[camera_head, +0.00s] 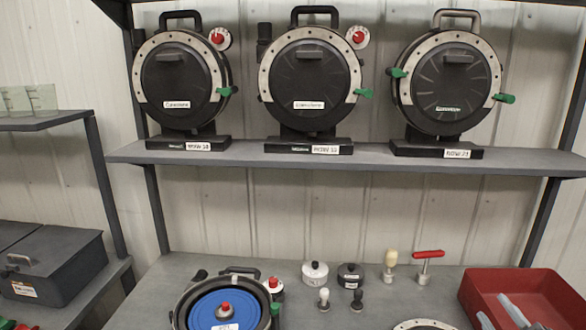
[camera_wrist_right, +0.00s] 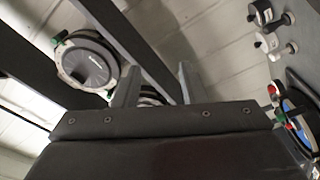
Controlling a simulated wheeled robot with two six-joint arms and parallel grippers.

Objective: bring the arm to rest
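My right gripper (camera_wrist_right: 159,84) shows only in the right wrist view. Its two grey fingers stand well apart, and nothing is held between them. Behind them are a shelf's dark frame, the pale wall and part of a round black and white thing. No gripper shows in the head view, so my left gripper is out of sight. In the head view an open seed meter with a blue disc (camera_head: 211,306) sits at the bench's front. The blue disc also shows at the right edge of the right wrist view (camera_wrist_right: 301,108).
Three black seed meters (camera_head: 180,85) (camera_head: 309,80) (camera_head: 447,85) stand on the upper shelf (camera_head: 380,160). The bench (camera_head: 270,267) holds small weights, a red-handled tool (camera_head: 428,255) and a red bin (camera_head: 520,281). A dark case (camera_head: 52,262) is at left. The bench's middle right is fairly clear.

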